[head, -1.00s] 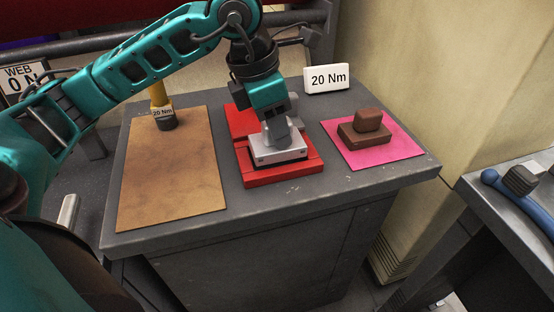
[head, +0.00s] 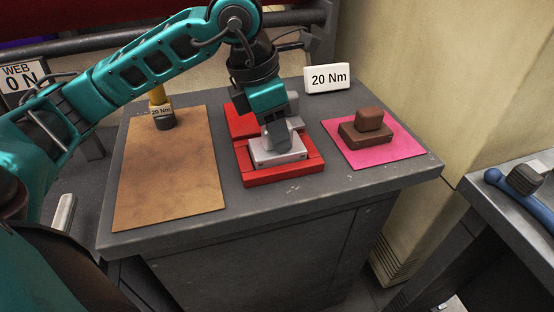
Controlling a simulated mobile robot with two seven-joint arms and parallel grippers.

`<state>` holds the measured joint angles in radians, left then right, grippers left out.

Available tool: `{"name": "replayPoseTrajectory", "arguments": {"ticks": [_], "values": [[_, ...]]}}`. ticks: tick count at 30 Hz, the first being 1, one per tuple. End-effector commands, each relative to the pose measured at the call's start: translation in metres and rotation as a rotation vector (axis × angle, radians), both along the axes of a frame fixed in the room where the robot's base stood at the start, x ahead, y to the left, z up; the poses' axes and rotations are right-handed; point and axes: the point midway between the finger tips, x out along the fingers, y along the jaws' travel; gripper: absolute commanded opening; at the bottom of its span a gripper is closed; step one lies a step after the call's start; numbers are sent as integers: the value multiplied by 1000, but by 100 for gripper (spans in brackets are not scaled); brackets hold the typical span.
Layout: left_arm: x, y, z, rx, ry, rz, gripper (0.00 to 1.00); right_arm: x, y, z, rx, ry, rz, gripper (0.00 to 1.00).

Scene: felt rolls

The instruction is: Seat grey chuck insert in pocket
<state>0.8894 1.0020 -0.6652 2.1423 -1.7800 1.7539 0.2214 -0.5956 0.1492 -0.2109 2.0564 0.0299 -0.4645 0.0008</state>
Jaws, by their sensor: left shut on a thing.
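The grey chuck insert (head: 281,160) is a pale block in the front part of the red fixture (head: 285,178). It sits low inside the pocket's raised red rim and looks about level. The rim hides its lower edge, so I cannot tell whether it touches the pocket floor. My left gripper (head: 277,141) points down from above and is shut on the insert's upper part. My right gripper is not in view.
A brown insert (head: 369,131) lies on a pink mat (head: 398,151) to the right. A tan mat (head: 171,185) lies left, with a yellow-handled tool (head: 163,112) at its back. A white "20 Nm" sign (head: 327,79) stands behind. A blue-handled tool (head: 520,200) lies on another bench.

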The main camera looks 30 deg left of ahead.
Motion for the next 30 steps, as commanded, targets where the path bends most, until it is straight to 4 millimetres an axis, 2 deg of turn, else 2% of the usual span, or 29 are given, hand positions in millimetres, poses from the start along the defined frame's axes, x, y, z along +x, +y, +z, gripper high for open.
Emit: {"name": "replayPoseTrajectory", "arguments": {"ticks": [30], "values": [[0,0,-12,0,-1,0,0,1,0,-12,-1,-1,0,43]]}}
